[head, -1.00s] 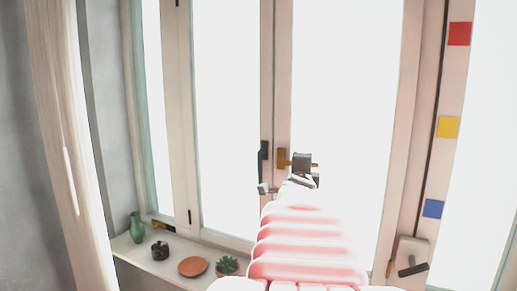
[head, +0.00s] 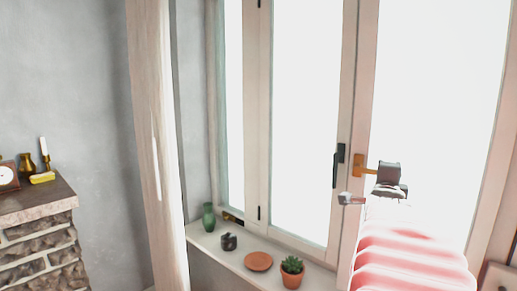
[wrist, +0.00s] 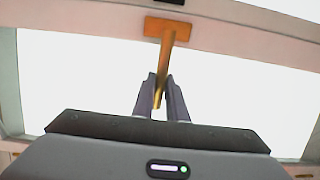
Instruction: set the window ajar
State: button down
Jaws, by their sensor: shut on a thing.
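The window's right sash (head: 485,190) has a brass handle (head: 359,165) whose lever points right, level. In the wrist view the orange-brown handle (wrist: 166,42) reaches from its plate down between my fingers. My gripper (head: 389,172) is shut on this lever; in the wrist view my gripper (wrist: 160,98) has a dark finger on each side of it. The left sash (head: 351,60) has a dark handle (head: 338,165), apart from my gripper. I cannot tell whether the right sash stands off its frame. My arm covers the lower part of the right sash.
A stone mantel (head: 38,200) stands at far left.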

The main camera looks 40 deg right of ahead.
jog(key=shift+s+a+n+t+y, duration=0.3)
jog(key=shift+s+a+n+t, duration=0.3)
jog(key=shift+a, duration=0.4)
jog(key=shift+s, duration=0.1)
jog(key=c, duration=1.6)
grip_release()
